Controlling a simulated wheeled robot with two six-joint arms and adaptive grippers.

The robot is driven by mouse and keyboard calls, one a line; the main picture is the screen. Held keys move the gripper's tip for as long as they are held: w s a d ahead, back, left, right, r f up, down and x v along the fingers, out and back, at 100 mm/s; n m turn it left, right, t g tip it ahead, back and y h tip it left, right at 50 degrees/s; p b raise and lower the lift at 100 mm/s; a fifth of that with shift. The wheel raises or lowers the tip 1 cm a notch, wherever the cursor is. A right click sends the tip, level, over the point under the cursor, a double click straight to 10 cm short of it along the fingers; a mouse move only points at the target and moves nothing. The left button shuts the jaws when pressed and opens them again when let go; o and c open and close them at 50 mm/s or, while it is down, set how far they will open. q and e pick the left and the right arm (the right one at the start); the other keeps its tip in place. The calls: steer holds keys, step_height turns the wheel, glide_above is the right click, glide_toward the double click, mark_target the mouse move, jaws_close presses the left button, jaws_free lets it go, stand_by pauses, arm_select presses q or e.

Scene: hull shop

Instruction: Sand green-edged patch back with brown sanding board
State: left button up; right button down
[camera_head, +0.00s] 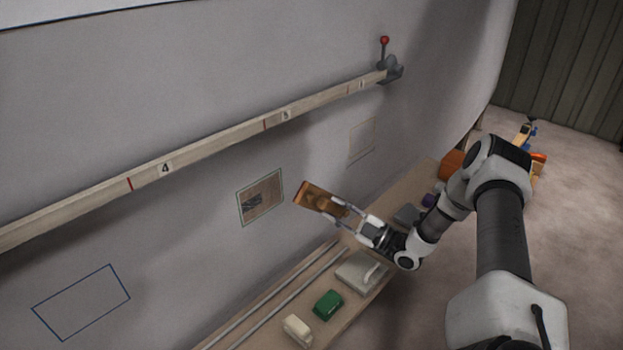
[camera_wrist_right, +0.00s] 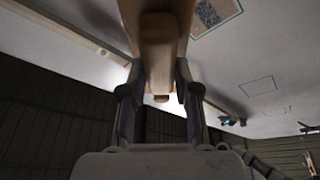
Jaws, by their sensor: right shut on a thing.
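The green-edged patch (camera_head: 260,197) is on the grey hull wall, with a dark scribbled area inside its outline; it also shows at the top of the right wrist view (camera_wrist_right: 214,14). My right gripper (camera_head: 346,214) is shut on the brown sanding board (camera_head: 318,198). The board is held up just right of the patch in the head view, and a gap seems to show between them. In the right wrist view the board (camera_wrist_right: 158,40) stands between the two fingers. My left gripper is not in view.
A wooden rail (camera_head: 215,143) with numbered marks runs along the hull above the patch. A blue outline (camera_head: 82,302) lies lower left, a pale outline (camera_head: 362,140) to the right. Below, a bench (camera_head: 262,318) holds a green block (camera_head: 328,304), a cream block (camera_head: 297,330) and other items.

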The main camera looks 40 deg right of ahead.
steer(key=w+a+f+y+b, duration=0.1)
steer(key=w+a+b, duration=0.2)
steer(key=a+b, duration=0.35)
steer(key=w+a+f+b, duration=0.2)
steer(key=w+a+b, duration=0.1)
steer(key=a, duration=0.6)
steer(key=w+b, duration=0.3)
steer(key=w, duration=0.3)
steer(key=shift+a+r+b, duration=0.25)
steer(key=shift+r+b, duration=0.1)
steer(key=shift+r, duration=0.05)
steer(key=c, duration=1.5)
jaws_free()
jaws_close()
